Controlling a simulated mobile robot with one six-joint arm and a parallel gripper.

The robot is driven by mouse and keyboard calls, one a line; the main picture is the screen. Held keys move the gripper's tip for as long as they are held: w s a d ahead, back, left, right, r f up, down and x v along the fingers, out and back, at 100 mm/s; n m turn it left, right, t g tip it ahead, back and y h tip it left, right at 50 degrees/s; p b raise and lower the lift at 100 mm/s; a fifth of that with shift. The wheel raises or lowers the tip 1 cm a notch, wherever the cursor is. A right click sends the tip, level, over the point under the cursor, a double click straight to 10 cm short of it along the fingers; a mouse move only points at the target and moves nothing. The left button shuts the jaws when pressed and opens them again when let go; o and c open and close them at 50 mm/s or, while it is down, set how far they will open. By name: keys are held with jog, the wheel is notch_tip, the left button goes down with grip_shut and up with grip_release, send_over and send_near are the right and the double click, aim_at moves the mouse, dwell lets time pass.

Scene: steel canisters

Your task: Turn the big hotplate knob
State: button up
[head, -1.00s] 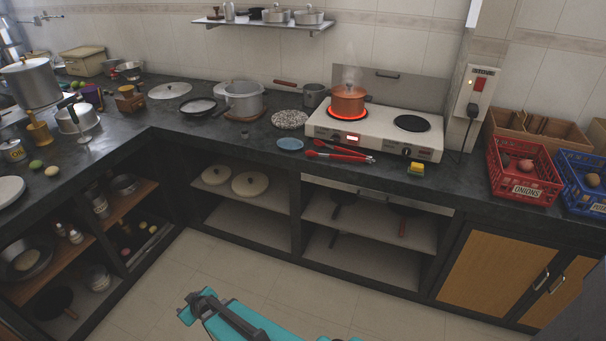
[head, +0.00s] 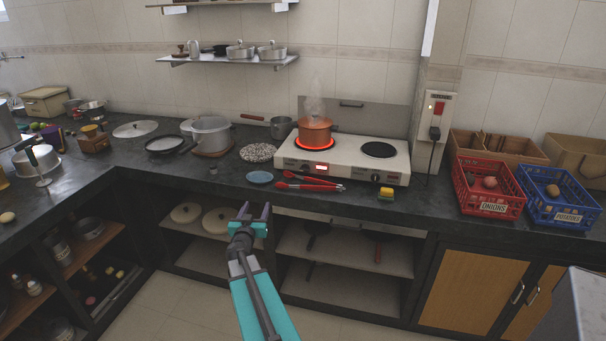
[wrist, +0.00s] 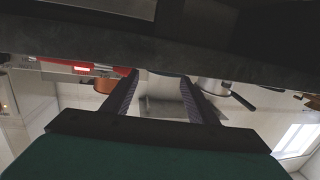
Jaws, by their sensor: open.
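The white two-plate hotplate (head: 400,162) stands on the dark counter in the head view. Its front panel has a dark knob (head: 304,167) left of a lit red display, and another dark knob (head: 375,178) at the right. I cannot tell which is bigger. The left plate glows red under a steaming copper pot (head: 314,132); the right plate is bare. My gripper (head: 255,210) is open and empty, in front of the counter edge, left of and lower than the hotplate in the picture.
Red tongs (head: 310,184), a blue dish (head: 259,177) and a yellow sponge (head: 386,193) lie before the hotplate. A speckled round mat (head: 258,152) is left of it. Red (head: 490,203) and blue (head: 560,207) crates stand right. Open shelves lie below the counter.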

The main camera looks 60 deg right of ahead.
aim_at(304, 170)
jog(key=s+d+r+m+g+h, duration=0.2)
jog(key=s+d+r, duration=0.3)
jog(key=s+d, duration=0.4)
jog(key=shift+s+d+r, duration=0.35)
jog(key=shift+d+r, duration=0.05)
jog(key=shift+d, duration=0.45)
jog(key=shift+w+d, duration=0.1)
jog(key=shift+x, duration=6.75)
jog(key=shift+s+d+f, duration=0.1)
jog(key=shift+s+f, duration=0.05)
jog(key=shift+s, duration=0.05)
jog(key=shift+c, duration=0.4)
jog(key=c, duration=1)
jog(key=shift+m, duration=0.3)
